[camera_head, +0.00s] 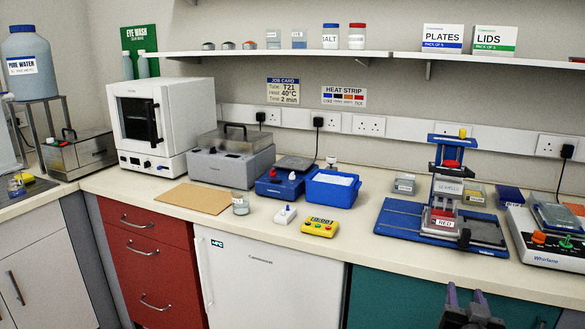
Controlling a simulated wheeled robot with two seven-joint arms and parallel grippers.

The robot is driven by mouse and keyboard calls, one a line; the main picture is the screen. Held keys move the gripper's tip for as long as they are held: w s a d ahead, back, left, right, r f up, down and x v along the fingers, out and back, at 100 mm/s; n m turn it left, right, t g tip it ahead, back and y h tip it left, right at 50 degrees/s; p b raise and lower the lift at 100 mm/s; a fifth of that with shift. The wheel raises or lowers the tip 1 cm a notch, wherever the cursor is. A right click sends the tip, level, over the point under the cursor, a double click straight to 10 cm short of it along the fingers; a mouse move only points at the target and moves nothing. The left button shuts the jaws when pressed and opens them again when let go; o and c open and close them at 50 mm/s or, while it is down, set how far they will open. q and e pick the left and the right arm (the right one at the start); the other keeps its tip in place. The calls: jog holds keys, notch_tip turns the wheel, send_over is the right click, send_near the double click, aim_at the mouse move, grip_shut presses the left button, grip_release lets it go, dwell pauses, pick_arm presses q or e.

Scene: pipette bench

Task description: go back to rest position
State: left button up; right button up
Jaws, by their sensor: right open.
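My right gripper (465,300) shows at the bottom edge of the head view, in front of the teal cabinet and below the worktop edge. Its two dark fingers point up and stand apart, with nothing between them. It is clear of the bench and its objects. My left gripper is not in the view.
A white mixer (540,245) stands at the right. The space before the cabinets is free.

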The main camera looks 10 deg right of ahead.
jog(key=a+f+n+g+y+p, duration=0.35)
jog(key=a+f+g+y, duration=0.45)
jog(key=a+f, duration=1.65)
jog(key=s+a+f+n+g+y+p, duration=0.1)
jog(key=s+a+f+g+y, duration=0.1)
jog(key=s+a+f, duration=0.4)
jog(key=s+a+f+n+g+y, duration=0.1)
jog(key=s+a+f+g+y, duration=0.2)
jog(key=s+a+f, duration=0.4)
jog(key=s+a, duration=0.4)
jog(key=s, duration=0.1)
jog(key=shift+s+a+n+y+p, duration=0.15)
jog(key=shift+a+n+y+p, duration=0.2)
jog(key=shift+y+p, duration=0.05)
